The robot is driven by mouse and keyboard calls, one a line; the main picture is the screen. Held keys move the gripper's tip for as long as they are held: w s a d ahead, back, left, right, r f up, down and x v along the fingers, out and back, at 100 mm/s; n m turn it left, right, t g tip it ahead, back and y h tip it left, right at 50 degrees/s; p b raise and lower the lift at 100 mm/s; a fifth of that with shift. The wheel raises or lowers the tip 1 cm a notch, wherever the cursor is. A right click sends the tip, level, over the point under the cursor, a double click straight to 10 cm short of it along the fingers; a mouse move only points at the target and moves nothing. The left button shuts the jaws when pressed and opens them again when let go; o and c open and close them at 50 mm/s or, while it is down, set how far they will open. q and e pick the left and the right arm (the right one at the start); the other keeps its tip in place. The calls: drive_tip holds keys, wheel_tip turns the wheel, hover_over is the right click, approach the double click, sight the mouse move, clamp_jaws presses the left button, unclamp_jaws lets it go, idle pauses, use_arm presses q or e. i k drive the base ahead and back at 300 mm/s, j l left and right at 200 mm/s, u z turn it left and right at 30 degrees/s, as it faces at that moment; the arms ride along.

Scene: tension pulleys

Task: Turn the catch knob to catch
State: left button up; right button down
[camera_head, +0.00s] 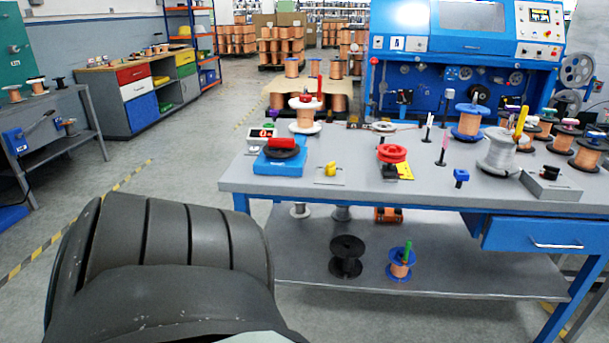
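Several knob-like parts sit on the grey workbench (420,188). I cannot tell for certain which is the catch knob. A small yellow knob (331,169) stands on a flat grey plate near the front edge, left of the middle. A black knob (551,172) sits on a grey metal block (562,189) at the right front. A small blue part (461,175) stands near the front edge between them. No markings are readable at this size. Neither of my grippers is in view. A large dark grey rounded part of my own body fills the lower left.
A blue device with a black disc (283,151) stands at the bench's left. A red wheel (392,153), wire spools (498,151) and thin upright posts (442,150) crowd the top. A blue machine (460,60) stands behind. Floor is free left of the bench.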

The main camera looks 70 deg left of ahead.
sight(330, 169)
drive_tip(key=u, duration=1.95)
